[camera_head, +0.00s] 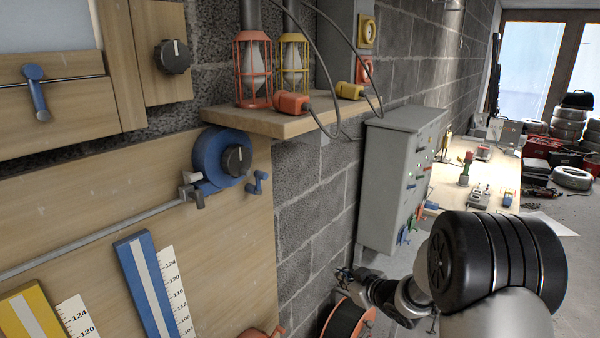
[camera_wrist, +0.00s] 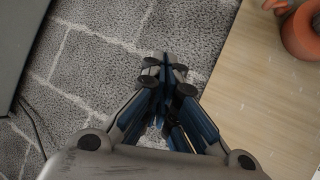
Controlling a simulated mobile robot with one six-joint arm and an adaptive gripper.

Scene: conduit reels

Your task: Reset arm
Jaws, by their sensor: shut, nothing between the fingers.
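My gripper (camera_wrist: 164,66) is shut and empty in the wrist view, its blue-edged fingers meeting in front of the grey block wall (camera_wrist: 100,55). In the head view my gripper (camera_head: 343,273) shows small and dark at the lower middle, beyond my arm links. It is near the block wall, below the grey cabinet. Nothing is held in it. My arm's own links hide part of the space at the lower right of the head view.
A wooden panel (camera_head: 100,170) with a blue reel (camera_head: 212,158) is at left. A shelf (camera_head: 280,120) bears red and yellow caged lamps. A grey cabinet (camera_head: 385,190) juts from the wall. A black-wound reel (camera_head: 345,325) is below my gripper. A workbench (camera_head: 450,180) stands behind.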

